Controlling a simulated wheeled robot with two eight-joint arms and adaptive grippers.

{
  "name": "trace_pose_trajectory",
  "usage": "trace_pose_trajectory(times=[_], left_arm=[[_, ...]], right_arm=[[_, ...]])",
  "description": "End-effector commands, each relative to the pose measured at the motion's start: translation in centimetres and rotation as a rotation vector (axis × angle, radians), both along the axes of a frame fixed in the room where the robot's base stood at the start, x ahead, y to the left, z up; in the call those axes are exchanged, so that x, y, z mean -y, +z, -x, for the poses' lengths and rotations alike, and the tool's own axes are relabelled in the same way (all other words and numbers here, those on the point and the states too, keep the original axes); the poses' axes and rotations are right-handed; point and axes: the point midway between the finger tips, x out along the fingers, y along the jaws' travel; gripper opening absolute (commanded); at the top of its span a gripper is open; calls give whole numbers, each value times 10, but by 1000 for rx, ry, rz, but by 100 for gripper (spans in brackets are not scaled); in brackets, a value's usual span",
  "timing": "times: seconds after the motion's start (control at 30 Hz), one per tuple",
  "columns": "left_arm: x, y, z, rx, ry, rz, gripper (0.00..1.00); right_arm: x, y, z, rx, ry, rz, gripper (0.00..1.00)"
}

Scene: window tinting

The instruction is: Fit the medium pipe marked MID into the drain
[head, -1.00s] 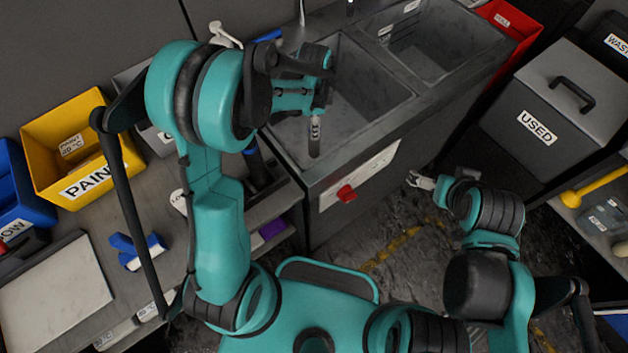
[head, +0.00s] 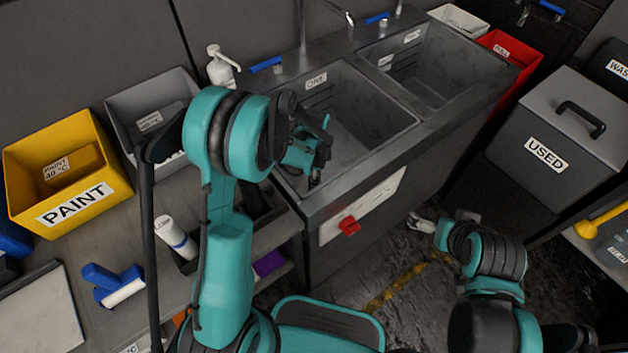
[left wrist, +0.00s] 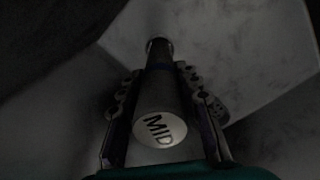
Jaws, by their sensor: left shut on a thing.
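My left gripper (head: 318,162) is low over the near left part of the left sink basin (head: 365,105). It is shut on the medium pipe (left wrist: 160,95), whose pale end cap reads MID in the left wrist view. The pipe lies between the two fingers (left wrist: 160,110) and has a dark blue band; its far end points away toward a pale grey surface. In the head view the pipe cannot be made out behind the gripper. The drain cannot be made out. My right gripper (head: 421,222) is low in front of the sink cabinet, its jaws too small to judge.
A soap bottle (head: 221,66), a grey bin (head: 150,100) and a yellow PAINT bin (head: 75,200) stand left of the sink. The right basin (head: 428,75) is beside the left one. A red bin (head: 512,50) and a USED box (head: 560,125) stand to the right.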

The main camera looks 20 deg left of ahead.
Motion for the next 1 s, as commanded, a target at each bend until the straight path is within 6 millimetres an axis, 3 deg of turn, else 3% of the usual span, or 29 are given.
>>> trace_pose_trajectory(times=[0.27,0.3,0.37,0.4,0.77,1.0], left_arm=[[0,-1,0,0,0,0,0],[0,-2,0,0,0,0,36],[0,-1,0,0,0,0,51],[0,-1,0,0,0,0,54],[0,5,0,0,0,0,54],[0,51,0,0,0,0,54]], right_arm=[[0,-1,0,0,0,0,100],[0,-2,0,0,0,0,100],[0,-1,0,0,0,0,100],[0,-1,0,0,0,0,100],[0,3,0,0,0,0,100],[0,22,0,0,0,0,100]])
